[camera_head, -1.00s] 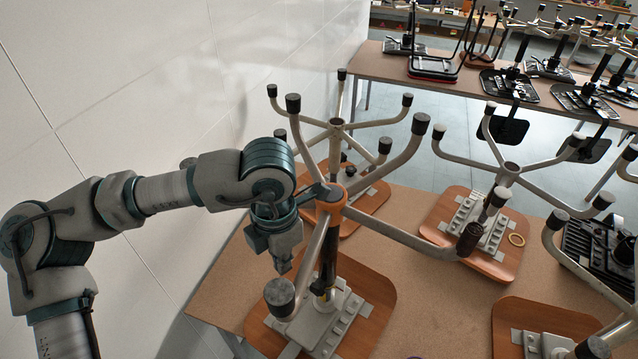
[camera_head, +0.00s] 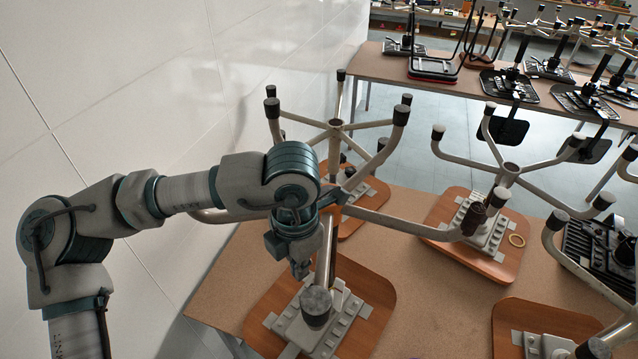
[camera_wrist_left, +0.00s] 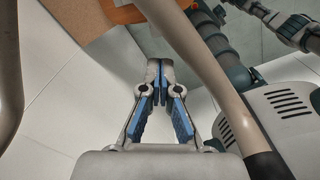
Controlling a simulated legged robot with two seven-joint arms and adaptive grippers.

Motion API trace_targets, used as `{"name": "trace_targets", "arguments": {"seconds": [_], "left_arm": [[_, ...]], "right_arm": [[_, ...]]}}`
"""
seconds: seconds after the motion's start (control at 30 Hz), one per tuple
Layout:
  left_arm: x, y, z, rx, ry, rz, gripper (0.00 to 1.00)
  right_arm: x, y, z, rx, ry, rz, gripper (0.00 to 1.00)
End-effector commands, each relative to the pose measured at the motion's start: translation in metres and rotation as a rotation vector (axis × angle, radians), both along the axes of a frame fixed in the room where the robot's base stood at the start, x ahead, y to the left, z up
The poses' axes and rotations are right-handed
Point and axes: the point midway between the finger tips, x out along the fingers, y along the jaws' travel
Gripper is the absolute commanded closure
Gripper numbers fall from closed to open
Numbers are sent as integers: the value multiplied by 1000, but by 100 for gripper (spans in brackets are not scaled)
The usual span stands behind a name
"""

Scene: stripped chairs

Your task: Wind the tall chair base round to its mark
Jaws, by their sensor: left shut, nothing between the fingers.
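The tall chair base (camera_head: 405,226) stands upside down on its column, with grey legs spread out and dark caps on their ends. One capped leg end (camera_head: 316,306) points toward me and another leg reaches right. My left gripper (camera_head: 300,268) is shut and empty, pointing down among the legs just left of the column. In the left wrist view the closed fingers (camera_wrist_left: 159,70) sit between two legs, with one leg (camera_wrist_left: 208,62) close on the right. An orange piece (camera_wrist_left: 128,14) shows at the top. I cannot make out the mark.
A wooden seat board (camera_head: 375,287) lies under the column on the tan table (camera_head: 440,320). Other upturned bases (camera_head: 508,172) stand behind and to the right. A white wall (camera_head: 120,90) runs along the left.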

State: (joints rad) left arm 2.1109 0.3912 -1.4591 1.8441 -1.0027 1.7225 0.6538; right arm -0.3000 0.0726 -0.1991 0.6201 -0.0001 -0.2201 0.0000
Motion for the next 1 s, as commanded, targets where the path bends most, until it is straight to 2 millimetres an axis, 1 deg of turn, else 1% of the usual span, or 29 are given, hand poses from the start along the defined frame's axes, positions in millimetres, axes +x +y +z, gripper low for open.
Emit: {"name": "trace_targets", "arguments": {"seconds": [0.07,0.17,0.57,0.83,1.0], "left_arm": [[-1,-6,0,0,0,-1,100],[-3,-10,0,0,0,0,100],[-3,-9,0,-2,1,0,100],[-4,-24,0,0,1,-2,100],[-6,-33,0,0,1,-1,100]], "right_arm": [[0,4,0,4,0,0,32],[0,4,-1,4,0,1,32],[0,-9,0,-11,1,5,32],[0,-10,0,-12,1,4,32],[0,-6,0,-7,0,2,32]]}}
